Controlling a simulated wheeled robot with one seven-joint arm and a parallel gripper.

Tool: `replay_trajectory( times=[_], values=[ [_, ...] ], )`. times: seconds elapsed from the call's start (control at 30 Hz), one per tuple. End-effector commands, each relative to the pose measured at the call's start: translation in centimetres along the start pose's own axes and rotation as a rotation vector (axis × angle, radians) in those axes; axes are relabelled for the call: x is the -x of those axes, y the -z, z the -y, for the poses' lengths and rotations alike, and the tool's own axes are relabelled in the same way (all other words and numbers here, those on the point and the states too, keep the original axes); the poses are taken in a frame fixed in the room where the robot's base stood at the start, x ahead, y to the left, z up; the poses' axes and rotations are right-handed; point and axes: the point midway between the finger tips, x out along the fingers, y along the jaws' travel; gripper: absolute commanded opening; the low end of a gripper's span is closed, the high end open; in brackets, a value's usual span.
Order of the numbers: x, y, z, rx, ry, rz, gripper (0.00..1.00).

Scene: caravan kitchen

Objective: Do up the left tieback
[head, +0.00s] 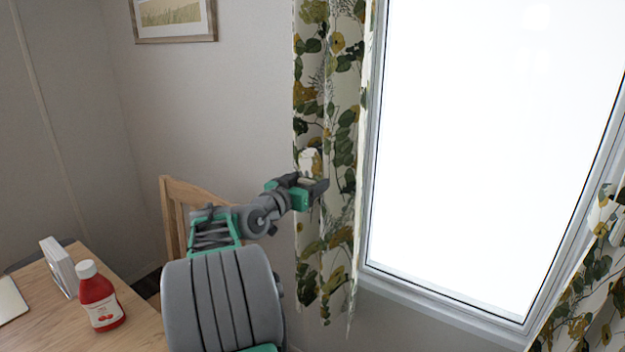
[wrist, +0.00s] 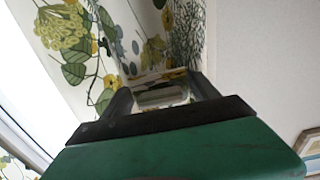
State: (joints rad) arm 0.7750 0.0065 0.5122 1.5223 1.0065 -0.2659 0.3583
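The left curtain (head: 325,100), white with green and yellow leaves, hangs at the left side of the bright window. My gripper (head: 318,189) is at the curtain, a little below mid-height. A pale patterned piece of fabric, which looks like the left tieback (head: 309,160), bulges out just above my gripper. In the wrist view my fingers (wrist: 160,97) stand apart, and a pale band fills the gap between them. They appear shut on it. The band's far end and any hook on the wall are hidden.
A wooden table (head: 130,325) at lower left carries a red bottle (head: 99,297) and a white box-like object (head: 59,265). A wooden chair (head: 168,215) stands behind my arm. The right curtain (head: 590,285) hangs beyond the window (head: 490,150). A framed picture (head: 174,18) is on the wall.

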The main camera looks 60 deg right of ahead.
Motion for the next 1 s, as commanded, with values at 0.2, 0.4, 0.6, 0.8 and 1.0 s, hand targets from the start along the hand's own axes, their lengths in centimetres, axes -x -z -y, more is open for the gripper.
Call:
replay_trajectory(
  times=[0.2,0.4,0.6,0.8,1.0],
  values=[
    [0.03,-0.02,0.0,0.0,0.0,0.0,0.51],
    [0.04,-0.02,0.0,0.0,0.0,0.001,0.35],
    [0.05,-0.02,0.0,0.001,0.0,0.001,0.18],
    [0.05,-0.03,0.01,0.001,0.0,0.001,0.02],
    [0.06,-0.04,0.01,0.001,0.0,0.001,0.0]
  ],
)
